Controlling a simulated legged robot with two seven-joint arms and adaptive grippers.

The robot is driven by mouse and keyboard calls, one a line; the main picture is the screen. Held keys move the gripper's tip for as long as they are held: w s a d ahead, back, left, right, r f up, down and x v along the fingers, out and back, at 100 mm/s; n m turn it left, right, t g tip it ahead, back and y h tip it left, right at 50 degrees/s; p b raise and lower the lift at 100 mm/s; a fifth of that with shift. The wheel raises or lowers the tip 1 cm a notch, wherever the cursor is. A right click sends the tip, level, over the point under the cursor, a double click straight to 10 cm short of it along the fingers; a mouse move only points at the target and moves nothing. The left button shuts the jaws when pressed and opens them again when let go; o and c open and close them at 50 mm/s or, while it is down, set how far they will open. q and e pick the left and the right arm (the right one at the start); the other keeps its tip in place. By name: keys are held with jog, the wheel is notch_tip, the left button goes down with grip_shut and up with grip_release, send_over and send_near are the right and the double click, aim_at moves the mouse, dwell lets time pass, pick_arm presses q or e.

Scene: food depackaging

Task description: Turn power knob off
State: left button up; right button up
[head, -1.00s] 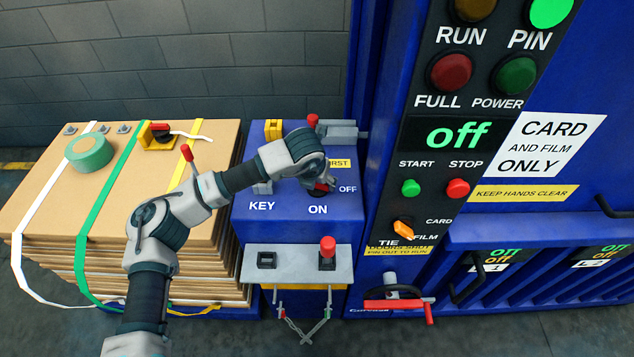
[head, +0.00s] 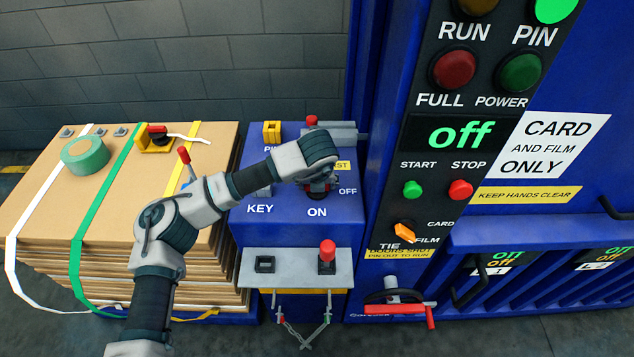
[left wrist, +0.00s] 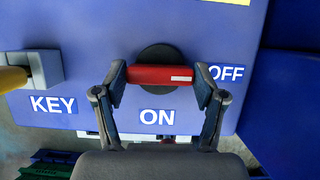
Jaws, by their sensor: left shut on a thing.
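The power knob is a red bar handle (left wrist: 160,75) on a round black base (left wrist: 160,55), on top of a blue box (head: 290,225). In the left wrist view the bar lies level, its white-marked end towards the OFF label (left wrist: 226,73). The ON label (left wrist: 157,117) is below it. My left gripper (left wrist: 162,76) is shut on the bar, one finger at each end. In the head view my wrist covers most of the knob, with the gripper (head: 318,186) low over it. My right gripper is not in view.
A KEY switch (left wrist: 35,68) sits left of the knob. A grey shelf with a red button (head: 327,249) is in front. Strapped cardboard (head: 110,190) stands left, with green tape (head: 85,155) on top. The control panel (head: 425,180), its display reading off, rises right.

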pick_arm(q)
jog(key=o, duration=1.1)
jog(key=shift+o, duration=0.2)
jog(key=shift+s+r, duration=0.1)
jog(key=shift+r, duration=0.2)
jog(key=v, duration=1.1)
jog(key=shift+s+d, duration=0.1)
